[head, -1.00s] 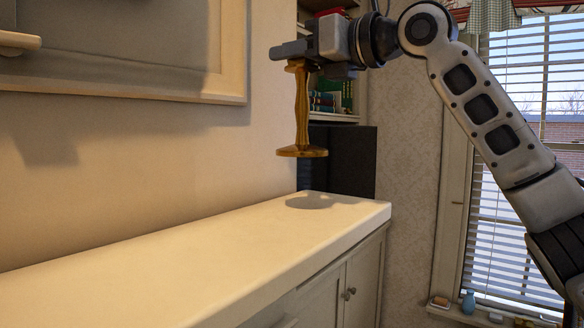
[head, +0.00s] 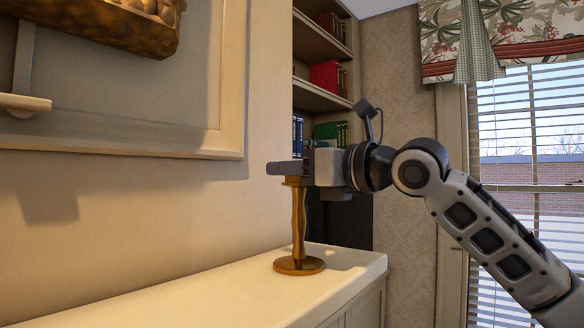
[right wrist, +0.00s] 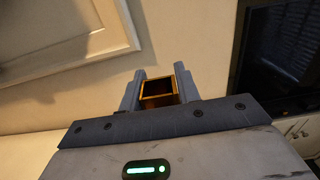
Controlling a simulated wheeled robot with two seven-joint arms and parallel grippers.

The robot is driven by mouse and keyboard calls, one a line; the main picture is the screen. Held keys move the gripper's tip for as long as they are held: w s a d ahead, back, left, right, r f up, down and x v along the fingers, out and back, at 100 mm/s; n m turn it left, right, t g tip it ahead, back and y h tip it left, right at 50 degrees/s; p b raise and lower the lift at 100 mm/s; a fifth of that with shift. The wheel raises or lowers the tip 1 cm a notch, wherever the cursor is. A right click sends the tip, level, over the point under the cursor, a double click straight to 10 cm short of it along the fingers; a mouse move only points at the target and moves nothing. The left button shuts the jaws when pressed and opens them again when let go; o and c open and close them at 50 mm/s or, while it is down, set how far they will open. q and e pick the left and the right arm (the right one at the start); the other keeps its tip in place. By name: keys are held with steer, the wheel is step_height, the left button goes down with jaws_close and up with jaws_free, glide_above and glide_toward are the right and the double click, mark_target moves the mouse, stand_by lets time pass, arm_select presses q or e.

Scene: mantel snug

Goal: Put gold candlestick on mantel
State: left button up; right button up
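The gold candlestick (head: 299,225) is upright over the right end of the white mantel (head: 200,298). Its round base is at or very close to the mantel top; I cannot tell for sure that it touches. My right gripper (head: 284,169) is at the top of the candlestick, with its fingers pointing left. In the right wrist view, the candlestick's square, hollow top (right wrist: 159,92) sits between the two fingers, which close on its sides. My left gripper is out of view.
A framed wall panel (head: 232,80) is on the wall at left, above the mantel. Bookshelves (head: 318,97) stand behind the gripper, and a window with blinds (head: 535,150) is at right. The mantel left of the candlestick is clear.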

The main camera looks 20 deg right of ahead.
steer(key=shift+o, duration=1.4)
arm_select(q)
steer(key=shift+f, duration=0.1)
arm_select(e)
steer(key=shift+d+r, duration=0.1)
arm_select(q)
steer(key=b, duration=0.1)
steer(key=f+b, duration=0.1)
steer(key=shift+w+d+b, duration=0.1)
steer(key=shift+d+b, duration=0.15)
steer(key=shift+b, duration=0.15)
arm_select(e)
steer(key=v, duration=1.2)
